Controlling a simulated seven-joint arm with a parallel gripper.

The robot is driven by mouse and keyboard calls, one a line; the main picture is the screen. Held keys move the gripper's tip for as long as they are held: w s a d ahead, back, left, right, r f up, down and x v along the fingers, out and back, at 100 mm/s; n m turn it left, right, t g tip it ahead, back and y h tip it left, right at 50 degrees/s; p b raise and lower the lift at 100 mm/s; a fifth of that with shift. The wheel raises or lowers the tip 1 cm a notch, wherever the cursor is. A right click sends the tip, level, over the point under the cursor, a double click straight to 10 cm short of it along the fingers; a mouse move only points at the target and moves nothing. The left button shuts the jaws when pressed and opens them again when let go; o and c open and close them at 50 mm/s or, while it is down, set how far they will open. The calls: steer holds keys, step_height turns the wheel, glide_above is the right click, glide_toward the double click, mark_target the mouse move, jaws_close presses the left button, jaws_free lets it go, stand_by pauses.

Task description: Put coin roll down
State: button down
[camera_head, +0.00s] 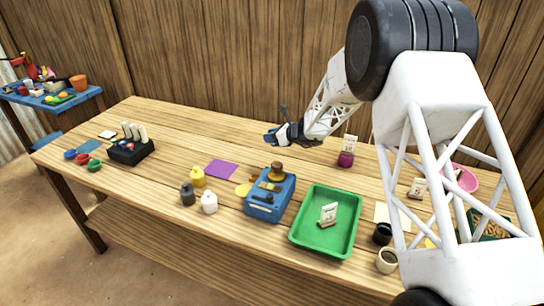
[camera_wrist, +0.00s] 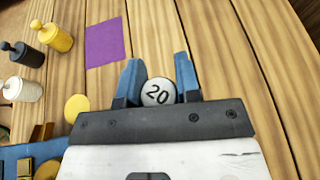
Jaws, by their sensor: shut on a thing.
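My gripper (camera_head: 272,136) is above the back middle of the wooden table. In the wrist view its blue fingers (camera_wrist: 158,80) are shut on the coin roll (camera_wrist: 158,93), whose round pale end, marked "20", faces the camera. The exact gap between roll and tabletop is hard to judge. A flat purple mat (camera_head: 222,169) lies to the left of and nearer than the gripper; it also shows at the upper left of the wrist view (camera_wrist: 104,43).
A blue balance box (camera_head: 268,200), a yellow disc (camera_head: 243,190) and black, yellow and white weights (camera_head: 188,195) stand nearer the front. A green tray (camera_head: 327,243) holds a card. A black holder (camera_head: 130,151) is at left. Bare wood lies around the gripper.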

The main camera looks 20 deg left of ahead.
steer(key=shift+f, duration=2.2)
steer(key=shift+f, duration=0.1)
steer(key=shift+f, duration=1.75)
steer(key=shift+f, duration=0.15)
steer(key=c, duration=0.8)
jaws_free()
steer(key=v, duration=1.2)
